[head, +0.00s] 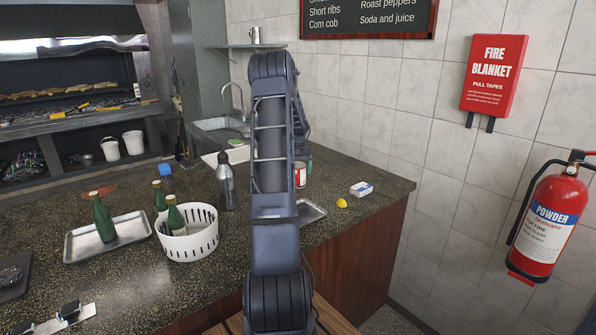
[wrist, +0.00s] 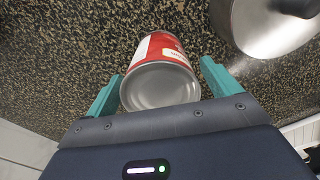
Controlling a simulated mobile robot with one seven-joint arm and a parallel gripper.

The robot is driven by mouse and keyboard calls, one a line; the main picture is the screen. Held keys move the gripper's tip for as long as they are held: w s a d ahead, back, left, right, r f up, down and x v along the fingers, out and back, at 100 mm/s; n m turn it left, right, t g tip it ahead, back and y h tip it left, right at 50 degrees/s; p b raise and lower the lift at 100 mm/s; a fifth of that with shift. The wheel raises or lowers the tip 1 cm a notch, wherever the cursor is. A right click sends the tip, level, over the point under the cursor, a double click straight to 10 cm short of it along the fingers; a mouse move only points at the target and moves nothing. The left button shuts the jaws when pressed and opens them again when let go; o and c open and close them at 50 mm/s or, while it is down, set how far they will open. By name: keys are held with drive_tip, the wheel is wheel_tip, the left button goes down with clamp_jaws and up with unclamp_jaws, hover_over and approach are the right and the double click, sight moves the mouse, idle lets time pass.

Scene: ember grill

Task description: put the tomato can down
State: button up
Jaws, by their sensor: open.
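The tomato can (wrist: 161,84) has a red and white label and a bare metal end. In the wrist view it sits between the teal fingers of my gripper (wrist: 160,88), with a visible gap on the right and a narrow one on the left. The fingers are open. In the head view the can (head: 299,175) stands on the speckled counter, partly hidden behind my arm. My gripper is mostly hidden there too; a bit of teal (head: 308,166) shows beside the can.
A white basket (head: 187,236) holds green bottles.

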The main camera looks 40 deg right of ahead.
wheel_tip(320, 180, up, 12)
drive_tip(key=shift+f, duration=0.1)
drive_tip(key=s+a+r+n+t, duration=0.1)
drive_tip(key=s+a+r, duration=0.3)
drive_tip(key=a, duration=0.6)
drive_tip(key=s+a+r+n, duration=0.1)
drive_tip(key=s+a+r, duration=0.1)
drive_tip(key=a+r, duration=0.6)
drive_tip(key=s+a+r+t, duration=0.1)
drive_tip(key=s+a+r, duration=0.15)
drive_tip(key=a, duration=1.05)
drive_tip(key=s+a+f+n+t, duration=0.1)
drive_tip(key=s+a+f, duration=0.1)
drive_tip(key=s+a, duration=0.7)
drive_tip(key=s+a+f+n+t, duration=0.1)
drive_tip(key=s+a+f+n, duration=0.1)
drive_tip(key=s+a, duration=0.8)
drive_tip(key=shift+s+a+f+t, duration=0.3)
drive_tip(key=shift+s, duration=2.25)
